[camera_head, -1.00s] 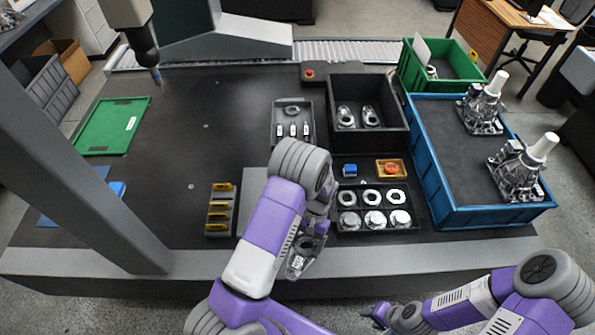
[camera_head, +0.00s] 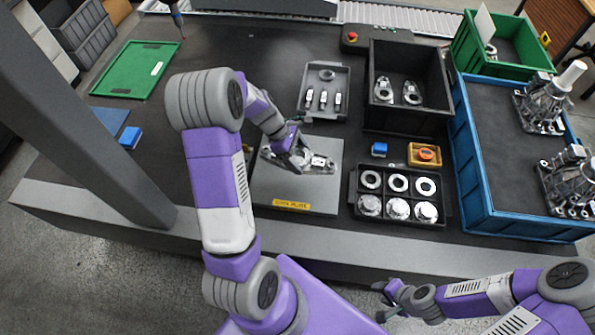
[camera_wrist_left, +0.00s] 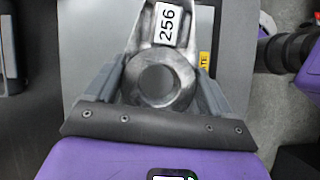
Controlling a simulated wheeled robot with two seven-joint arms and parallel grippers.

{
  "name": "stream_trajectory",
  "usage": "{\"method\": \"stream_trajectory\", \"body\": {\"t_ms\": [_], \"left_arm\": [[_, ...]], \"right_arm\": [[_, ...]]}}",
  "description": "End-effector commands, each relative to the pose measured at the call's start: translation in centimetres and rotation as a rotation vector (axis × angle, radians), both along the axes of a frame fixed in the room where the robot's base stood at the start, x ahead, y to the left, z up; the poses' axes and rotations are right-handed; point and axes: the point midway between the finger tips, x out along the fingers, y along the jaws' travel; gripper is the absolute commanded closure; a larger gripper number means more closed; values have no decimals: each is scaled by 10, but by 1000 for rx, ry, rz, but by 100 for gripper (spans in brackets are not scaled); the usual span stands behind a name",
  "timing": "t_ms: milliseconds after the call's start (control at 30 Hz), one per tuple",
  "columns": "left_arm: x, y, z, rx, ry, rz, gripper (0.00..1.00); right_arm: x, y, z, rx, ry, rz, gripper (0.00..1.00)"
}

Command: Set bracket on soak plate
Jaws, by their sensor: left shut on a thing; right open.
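The bracket (camera_head: 303,161) is a grey metal piece with a round bore and a white tag; in the left wrist view the bracket (camera_wrist_left: 185,62) shows the tag "256". My left gripper (camera_head: 290,150) is shut on its ring end, one finger on each side. The soak plate (camera_head: 271,190) is a flat grey square with a yellow label on its front edge. The bracket is over the plate's middle; I cannot tell whether it touches. My right gripper (camera_head: 388,300) is open and empty, off the front edge of the table.
Right of the plate are a black tray (camera_head: 352,200) of rings and domed parts, a blue block (camera_head: 379,149) and a yellow tray (camera_head: 418,160). Behind stand a grey tray (camera_head: 305,112) and a deep black bin (camera_head: 400,118) with two similar brackets. A gantry column (camera_head: 90,130) rises at left.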

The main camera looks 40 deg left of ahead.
Motion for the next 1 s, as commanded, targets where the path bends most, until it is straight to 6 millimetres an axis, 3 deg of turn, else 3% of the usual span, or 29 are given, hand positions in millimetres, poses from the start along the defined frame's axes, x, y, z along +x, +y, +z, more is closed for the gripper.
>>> {"method": "stream_trajectory", "body": {"t_ms": [167, 433, 800, 1000], "left_arm": [[-1, 10, -1, -2, 2, 104, 72], [-1, 10, -48, -2, 4, 105, 72], [-1, 10, -90, -1, 3, 101, 72], [-1, 11, -94, 1, 0, 102, 72]], "right_arm": [[0, 0, -6, 0, -1, 0, 57], [0, 0, -24, 0, -1, 0, 57], [0, 0, -39, 0, -1, 0, 57], [0, 0, -39, 0, 0, 0, 57]]}}
